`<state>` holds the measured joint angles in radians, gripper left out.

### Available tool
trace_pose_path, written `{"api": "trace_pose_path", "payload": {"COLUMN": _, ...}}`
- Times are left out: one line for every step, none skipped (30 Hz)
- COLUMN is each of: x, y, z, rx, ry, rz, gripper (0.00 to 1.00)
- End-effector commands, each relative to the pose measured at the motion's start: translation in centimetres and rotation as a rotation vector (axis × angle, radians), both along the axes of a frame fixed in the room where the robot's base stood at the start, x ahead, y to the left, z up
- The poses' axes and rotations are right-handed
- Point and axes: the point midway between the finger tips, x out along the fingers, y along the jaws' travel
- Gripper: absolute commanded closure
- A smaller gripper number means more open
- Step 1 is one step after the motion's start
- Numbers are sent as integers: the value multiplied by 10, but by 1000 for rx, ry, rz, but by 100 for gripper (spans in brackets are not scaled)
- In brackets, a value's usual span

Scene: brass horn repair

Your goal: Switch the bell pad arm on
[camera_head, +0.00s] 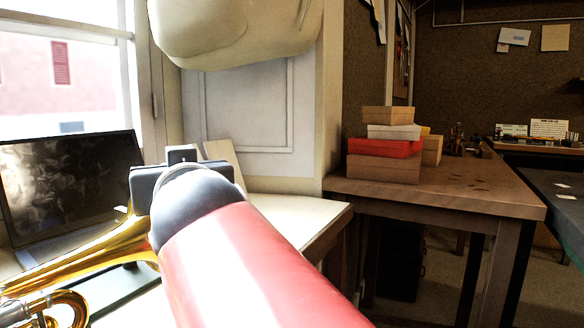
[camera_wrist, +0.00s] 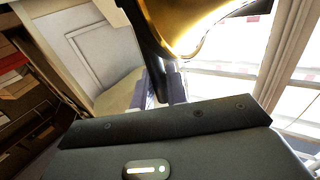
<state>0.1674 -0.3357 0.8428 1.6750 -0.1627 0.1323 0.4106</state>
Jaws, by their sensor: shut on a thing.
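The brass horn (camera_head: 95,258) lies at the lower left in the head view, and its flared bell (camera_wrist: 190,22) fills the top of the wrist view. A slim dark bar, which looks like the bell pad arm (camera_wrist: 152,55), runs down beside the bell to my gripper (camera_wrist: 164,90). My gripper is shut on this bar, with blue-grey fingers close on it. In the head view my gripper (camera_head: 182,155) is beyond my red arm, beside the bell. My arm hides the bell's far end and the grip there. I cannot tell the pad arm's switch state.
A dark-screened laptop (camera_head: 72,180) stands behind the horn by the window. The pale bench (camera_head: 305,215) has bare room to the right of my arm. Stacked boxes (camera_head: 385,147) sit on a wooden table (camera_head: 450,188) further right. A large cream shape (camera_head: 230,30) hangs above.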

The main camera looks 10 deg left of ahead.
Motion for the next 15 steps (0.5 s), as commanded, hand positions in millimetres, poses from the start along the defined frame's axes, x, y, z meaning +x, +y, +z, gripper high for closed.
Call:
{"api": "trace_pose_path", "payload": {"x": -3, "y": 3, "z": 2, "rx": 3, "ry": -5, "rz": 9, "gripper": 100}}
{"api": "trace_pose_path", "payload": {"x": -4, "y": 3, "z": 2, "rx": 3, "ry": -5, "rz": 9, "gripper": 81}}
{"api": "trace_pose_path", "payload": {"x": -3, "y": 3, "z": 2, "rx": 3, "ry": -5, "rz": 9, "gripper": 76}}
{"api": "trace_pose_path", "payload": {"x": -3, "y": 3, "z": 2, "rx": 3, "ry": -5, "rz": 8, "gripper": 72}}
{"api": "trace_pose_path", "payload": {"x": -3, "y": 3, "z": 2, "rx": 3, "ry": -5, "rz": 8, "gripper": 68}}
{"api": "trace_pose_path", "payload": {"x": -3, "y": 2, "z": 2, "rx": 2, "ry": -5, "rz": 7, "gripper": 67}}
{"api": "trace_pose_path", "payload": {"x": -2, "y": 2, "z": 2, "rx": 2, "ry": -5, "rz": 6, "gripper": 67}}
{"api": "trace_pose_path", "payload": {"x": -2, "y": 2, "z": 2, "rx": 2, "ry": -4, "rz": 6, "gripper": 67}}
{"api": "trace_pose_path", "payload": {"x": -2, "y": 2, "z": 1, "rx": 2, "ry": -4, "rz": 5, "gripper": 67}}
{"api": "trace_pose_path", "payload": {"x": -2, "y": 2, "z": 1, "rx": 1, "ry": -3, "rz": 5, "gripper": 67}}
{"api": "trace_pose_path", "payload": {"x": -2, "y": 1, "z": 1, "rx": 1, "ry": -3, "rz": 4, "gripper": 67}}
{"api": "trace_pose_path", "payload": {"x": -2, "y": 1, "z": 1, "rx": 1, "ry": -3, "rz": 4, "gripper": 67}}
{"api": "trace_pose_path", "payload": {"x": -2, "y": 1, "z": 1, "rx": 1, "ry": -3, "rz": 4, "gripper": 67}}
{"api": "trace_pose_path", "payload": {"x": -2, "y": 1, "z": 1, "rx": 1, "ry": -3, "rz": 4, "gripper": 67}}
{"api": "trace_pose_path", "payload": {"x": -3, "y": 0, "z": 1, "rx": 0, "ry": -2, "rz": 4, "gripper": 67}}
